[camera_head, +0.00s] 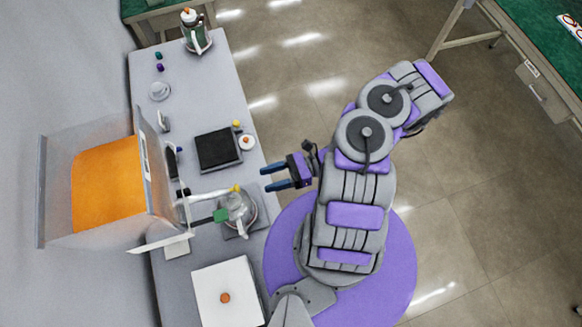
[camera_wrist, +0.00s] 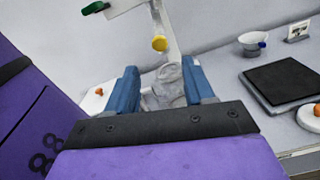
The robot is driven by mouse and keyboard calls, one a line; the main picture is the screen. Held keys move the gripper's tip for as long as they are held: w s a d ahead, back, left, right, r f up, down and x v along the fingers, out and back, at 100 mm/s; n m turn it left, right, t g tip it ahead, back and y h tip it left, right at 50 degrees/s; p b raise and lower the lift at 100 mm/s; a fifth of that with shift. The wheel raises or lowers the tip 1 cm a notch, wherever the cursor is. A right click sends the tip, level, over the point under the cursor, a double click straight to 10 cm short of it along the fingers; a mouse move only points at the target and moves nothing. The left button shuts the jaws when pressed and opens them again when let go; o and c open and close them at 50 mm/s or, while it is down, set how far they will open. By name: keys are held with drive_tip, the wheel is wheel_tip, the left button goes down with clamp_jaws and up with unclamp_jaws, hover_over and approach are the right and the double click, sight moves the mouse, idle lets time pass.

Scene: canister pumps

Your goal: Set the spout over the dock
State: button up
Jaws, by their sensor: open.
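A clear, rounded vessel (camera_head: 240,207) stands on a grey square base near the table's front edge. A green piece (camera_head: 220,215) and a yellow knob (camera_head: 236,188) show beside it, with a pale bar (camera_head: 208,194) running left from the knob. I cannot tell for certain which part is the spout or which is the dock. My gripper (camera_head: 267,179) is open and empty, just off the table's right edge and apart from the vessel. In the wrist view the vessel (camera_wrist: 170,85) shows beyond and between my fingers (camera_wrist: 160,68), with the yellow knob (camera_wrist: 160,43) above it.
A black plate (camera_head: 218,150) and a white disc with an orange knob (camera_head: 246,141) lie up the table. An open-fronted case with an orange panel (camera_head: 105,185) stands at left.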

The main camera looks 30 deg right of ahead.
drive_tip(key=d, duration=0.3)
drive_tip(key=s+d, duration=0.1)
drive_tip(key=d, duration=0.1)
drive_tip(key=shift+d, duration=0.3)
